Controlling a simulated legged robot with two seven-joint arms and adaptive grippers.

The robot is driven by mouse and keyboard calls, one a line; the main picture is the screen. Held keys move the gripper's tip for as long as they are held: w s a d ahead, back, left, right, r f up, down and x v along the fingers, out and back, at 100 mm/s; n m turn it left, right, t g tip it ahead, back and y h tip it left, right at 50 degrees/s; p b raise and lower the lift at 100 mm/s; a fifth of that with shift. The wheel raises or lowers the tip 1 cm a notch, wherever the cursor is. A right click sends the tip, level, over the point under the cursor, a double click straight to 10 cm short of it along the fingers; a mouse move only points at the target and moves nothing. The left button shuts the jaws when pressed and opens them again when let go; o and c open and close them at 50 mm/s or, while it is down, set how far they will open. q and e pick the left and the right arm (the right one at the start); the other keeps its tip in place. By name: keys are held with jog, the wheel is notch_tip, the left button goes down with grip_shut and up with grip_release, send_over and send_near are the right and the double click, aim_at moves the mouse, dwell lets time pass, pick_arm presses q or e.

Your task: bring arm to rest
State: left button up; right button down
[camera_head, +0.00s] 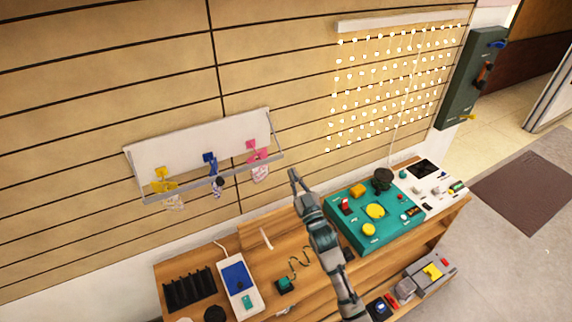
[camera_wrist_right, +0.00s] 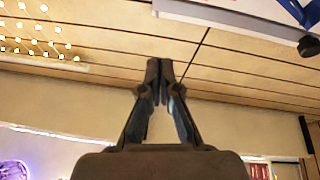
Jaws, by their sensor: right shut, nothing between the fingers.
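My right arm rises from the bottom of the head view across the wooden workbench (camera_head: 318,292). Its gripper (camera_head: 293,174) is at the far end, in front of the panelled wall, between the wall shelf and the teal panel. In the right wrist view the right gripper (camera_wrist_right: 162,68) shows its two fingers together, shut with nothing between them. The wall and a string of lights lie beyond them. My left gripper is not in either view.
A teal panel (camera_head: 395,238) with yellow buttons stands on the bench right of my arm. A white shelf (camera_head: 205,150) with coloured clips hangs on the wall. A black rack (camera_head: 190,290) and a blue-and-white device (camera_head: 252,300) sit at the left. Open floor lies right.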

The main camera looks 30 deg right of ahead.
jog(key=s+a+f+g+y, duration=0.1)
jog(key=s+a+f+g, duration=0.25)
jog(key=f, duration=0.35)
jog(key=s+a+f+g, duration=0.3)
jog(key=s+f, duration=0.1)
jog(key=f, duration=0.3)
jog(key=s+a+f+g+y, duration=0.1)
jog(key=s+a+f+g, duration=0.25)
jog(key=f, duration=0.45)
jog(key=s+a+f+g, duration=0.2)
jog(key=s+f+g, duration=0.15)
jog(key=s, duration=0.45)
jog(key=s+a+f+n+g, duration=0.15)
jog(key=s+f, duration=0.25)
jog(key=s, duration=0.4)
jog(key=s+a+f+g, duration=0.2)
jog(key=s+f+g, duration=0.15)
jog(key=s, duration=0.45)
notch_tip(320, 180, down, 22)
jog(key=g, duration=0.2)
jog(key=s+d+f, duration=0.1)
jog(key=s+f, duration=1.1)
jog(key=f, duration=0.4)
jog(key=shift+s+d+f+y, duration=0.25)
jog(key=shift+s+y, duration=0.05)
jog(key=shift+s, duration=0.1)
